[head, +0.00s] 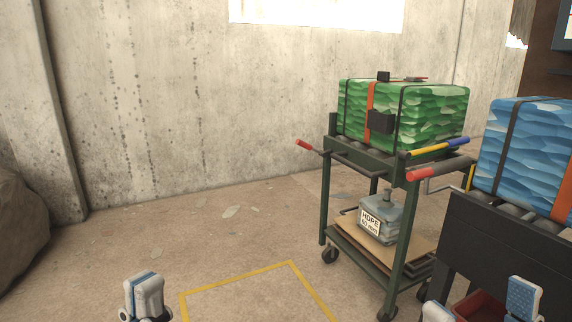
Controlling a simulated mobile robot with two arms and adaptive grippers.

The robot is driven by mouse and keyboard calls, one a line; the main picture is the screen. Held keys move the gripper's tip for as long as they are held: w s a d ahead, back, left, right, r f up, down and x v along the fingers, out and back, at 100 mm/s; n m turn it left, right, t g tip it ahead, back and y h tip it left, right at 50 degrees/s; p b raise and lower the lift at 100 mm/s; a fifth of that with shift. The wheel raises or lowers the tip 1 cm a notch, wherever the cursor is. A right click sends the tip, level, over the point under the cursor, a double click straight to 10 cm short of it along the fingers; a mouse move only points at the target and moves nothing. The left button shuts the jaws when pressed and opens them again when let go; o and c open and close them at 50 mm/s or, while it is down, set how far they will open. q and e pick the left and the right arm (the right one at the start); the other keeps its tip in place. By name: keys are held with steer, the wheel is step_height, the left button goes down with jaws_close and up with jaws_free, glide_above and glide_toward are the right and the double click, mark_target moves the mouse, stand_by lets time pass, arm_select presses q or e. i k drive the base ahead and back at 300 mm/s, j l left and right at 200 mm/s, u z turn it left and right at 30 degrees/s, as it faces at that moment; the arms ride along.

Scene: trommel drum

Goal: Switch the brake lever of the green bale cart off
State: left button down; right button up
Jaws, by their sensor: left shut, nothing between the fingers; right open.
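The green bale (418,118), strapped in black and orange, sits on top of the dark green cart (357,160). A red-tipped lever (304,145) sticks out at the cart's upper left corner. A second red grip (420,174) is at its near right corner. I cannot tell for sure which one is the brake lever, or its setting. My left gripper (143,296) is shut and empty at the bottom left, well apart from the cart. My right gripper (480,304) is open at the bottom right, in front of the blue bale's stand, touching nothing I can see.
A blue bale (528,150) lies on a dark roller stand (500,246) at the right, close to the cart. The cart's lower shelf holds a grey block labelled HDPE (378,222). A yellow floor outline (238,279) lies left of the cart on open floor. A rock (18,228) stands far left.

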mark_target(299, 142)
steer(key=i+j+z, duration=0.1)
steer(key=z, duration=0.3)
steer(key=i+j+z, duration=0.1)
steer(key=z, duration=0.35)
steer(key=i+j+z, duration=0.1)
steer(key=z, duration=0.3)
steer(key=i+j+z, duration=0.2)
steer(key=j, duration=0.75)
steer(key=i+j+z, duration=0.2)
steer(key=j, duration=0.75)
steer(key=j+z, duration=0.2)
steer(key=j, duration=0.75)
